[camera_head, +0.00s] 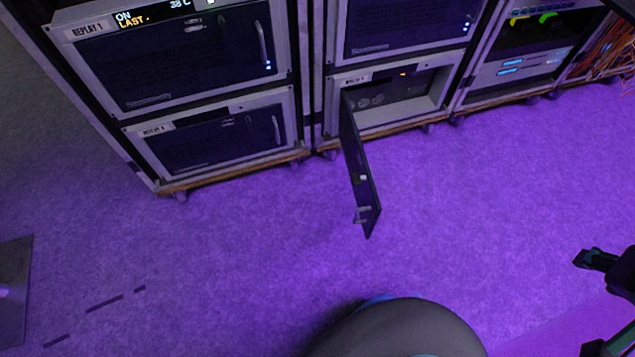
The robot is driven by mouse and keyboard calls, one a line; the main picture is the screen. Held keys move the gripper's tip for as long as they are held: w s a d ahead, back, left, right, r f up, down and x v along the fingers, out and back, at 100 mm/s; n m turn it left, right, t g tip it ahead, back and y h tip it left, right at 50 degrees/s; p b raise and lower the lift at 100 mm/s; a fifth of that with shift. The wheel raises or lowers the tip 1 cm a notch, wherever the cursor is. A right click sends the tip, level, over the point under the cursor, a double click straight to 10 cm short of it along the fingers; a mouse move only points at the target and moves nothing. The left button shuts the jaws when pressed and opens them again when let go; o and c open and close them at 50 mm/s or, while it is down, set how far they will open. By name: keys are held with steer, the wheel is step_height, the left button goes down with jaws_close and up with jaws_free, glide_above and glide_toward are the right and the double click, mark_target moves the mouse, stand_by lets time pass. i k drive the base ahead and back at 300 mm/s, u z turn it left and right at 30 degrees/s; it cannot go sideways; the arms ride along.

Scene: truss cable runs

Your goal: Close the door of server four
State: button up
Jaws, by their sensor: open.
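A dark door (356,170) stands swung open from the lower server (440,92) in the middle rack. It is hinged on the left side of the opening and points out over the floor toward me. A small handle (361,215) sits near its free end. The server's label is too small to read fully, so I cannot confirm its number. My gripper (588,303) is at the right edge, partly cut off by the frame. Its fingers are apart and empty, well to the right of the door and not touching it.
A left rack holds two servers with shut doors, the upper one (175,60) and the lower one (215,138). Another rack (520,60) stands at the upper right, with orange cables (600,50) beside it. Purple-lit carpet (500,190) is clear between the door and my gripper.

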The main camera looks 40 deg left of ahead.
mark_target(369, 208)
steer(key=u, duration=1.85)
steer(key=i, duration=0.45)
steer(key=z, duration=0.2)
steer(key=k, duration=1)
steer(key=z, duration=2)
steer(key=i, duration=1.1)
steer(key=u, duration=2)
